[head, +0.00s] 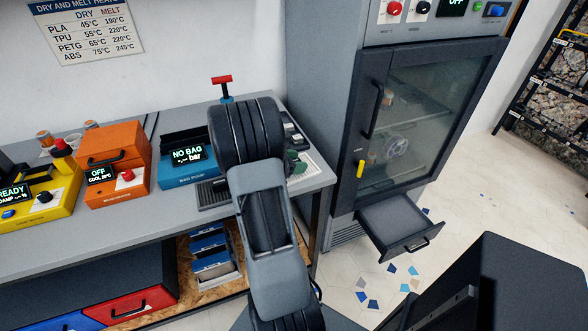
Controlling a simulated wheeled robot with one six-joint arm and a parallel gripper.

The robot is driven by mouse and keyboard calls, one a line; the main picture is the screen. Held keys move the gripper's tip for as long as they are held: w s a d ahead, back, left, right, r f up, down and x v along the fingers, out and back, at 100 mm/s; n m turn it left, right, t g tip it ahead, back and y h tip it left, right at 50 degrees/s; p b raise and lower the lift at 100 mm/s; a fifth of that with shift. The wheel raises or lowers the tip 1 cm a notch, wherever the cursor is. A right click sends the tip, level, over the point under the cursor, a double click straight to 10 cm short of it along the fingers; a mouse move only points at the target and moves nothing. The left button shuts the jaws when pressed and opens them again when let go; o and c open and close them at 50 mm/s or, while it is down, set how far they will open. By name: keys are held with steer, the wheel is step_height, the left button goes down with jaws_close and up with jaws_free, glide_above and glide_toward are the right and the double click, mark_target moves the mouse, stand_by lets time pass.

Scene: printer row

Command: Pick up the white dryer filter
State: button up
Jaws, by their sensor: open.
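A pale, flat, ribbed piece (312,164) lies at the right end of the bench, partly hidden behind my arm. I cannot tell whether it is the white dryer filter. The tall grey dryer cabinet (345,120) stands right of the bench with its glass door shut. Its low grey drawer (398,222) is pulled out, and no white filter shows in it. My arm rises through the middle of the head view, and its jaws do not show.
The bench (190,222) holds a blue bag pump (183,172), an orange box (118,175) and a yellow machine (45,200). A small dark green thing (296,163) sits beside the ribbed piece. Blue and grey chips lie on the otherwise open floor by the drawer.

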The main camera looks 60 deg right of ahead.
steer(key=shift+d+f, duration=0.1)
jaws_close()
stand_by(0.5)
